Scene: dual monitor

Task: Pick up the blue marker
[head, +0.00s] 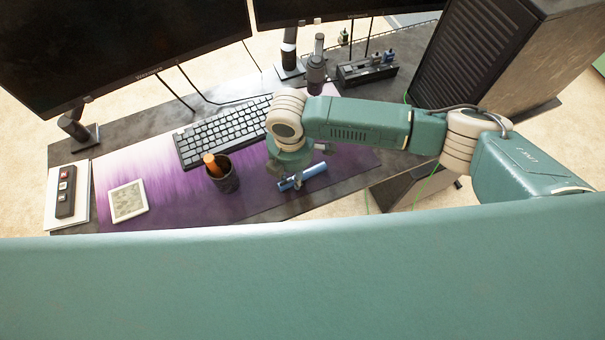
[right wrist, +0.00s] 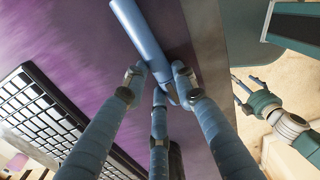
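The blue marker (head: 302,177) is at the front right part of the purple mat (head: 240,195), below my right gripper (head: 296,182). In the right wrist view the marker (right wrist: 143,40) runs slanted between the fingertips of my right gripper (right wrist: 160,82), close to its lower end. The fingertips are very near or touching its sides; I cannot tell whether they press on it, or whether it rests on the mat. My left gripper (right wrist: 243,92) shows at the right of the right wrist view, over the floor, fingers apart and empty.
A dark cup (head: 225,180) with an orange item and a keyboard (head: 222,131) are left of my right gripper. Two monitors (head: 120,45) stand at the back, a dark computer case (head: 480,50) at the right.

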